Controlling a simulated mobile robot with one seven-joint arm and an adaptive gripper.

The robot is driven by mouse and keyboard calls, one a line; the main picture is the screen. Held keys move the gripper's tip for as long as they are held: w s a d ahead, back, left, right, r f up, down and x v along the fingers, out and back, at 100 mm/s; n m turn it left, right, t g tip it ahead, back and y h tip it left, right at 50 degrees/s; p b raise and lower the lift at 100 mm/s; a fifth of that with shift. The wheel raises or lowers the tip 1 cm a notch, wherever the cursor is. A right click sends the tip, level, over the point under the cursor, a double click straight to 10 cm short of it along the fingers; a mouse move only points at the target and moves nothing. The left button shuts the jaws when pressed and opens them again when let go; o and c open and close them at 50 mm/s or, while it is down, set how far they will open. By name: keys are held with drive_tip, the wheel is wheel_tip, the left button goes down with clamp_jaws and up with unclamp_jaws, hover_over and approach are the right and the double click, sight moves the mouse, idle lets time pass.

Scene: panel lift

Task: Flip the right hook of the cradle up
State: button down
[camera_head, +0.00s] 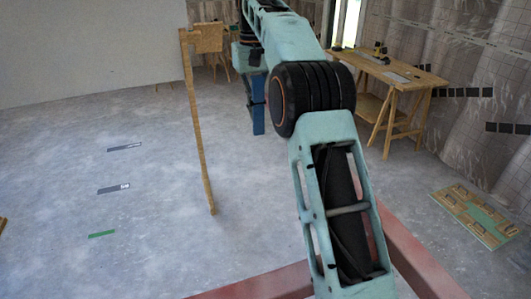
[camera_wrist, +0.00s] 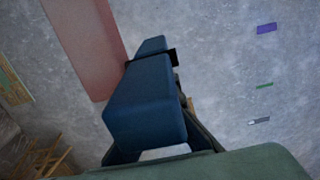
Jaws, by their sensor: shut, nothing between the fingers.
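I cannot make out the cradle or its right hook in either view. My gripper (camera_head: 258,118) shows in the head view as dark blue fingers hanging down, left of my arm's black joint. In the wrist view my gripper (camera_wrist: 152,62) is shut and empty, with bare floor around its tips. A red beam (camera_wrist: 88,45) lies beside and beyond the fingers at upper left in the wrist view. Red beams (camera_head: 262,284) also cross the bottom of the head view, partly hidden by my arm.
A thin wooden post (camera_head: 198,130) stands upright left of my gripper. A workbench (camera_head: 405,76) with tools stands at back right. A green panel with wooden blocks (camera_head: 475,216) lies on the floor at right. The grey floor (camera_head: 80,215) at left is mostly clear, with small flat strips.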

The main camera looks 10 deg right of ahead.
drive_tip(key=shift+r+t, duration=0.2)
drive_tip(key=shift+t, duration=0.1)
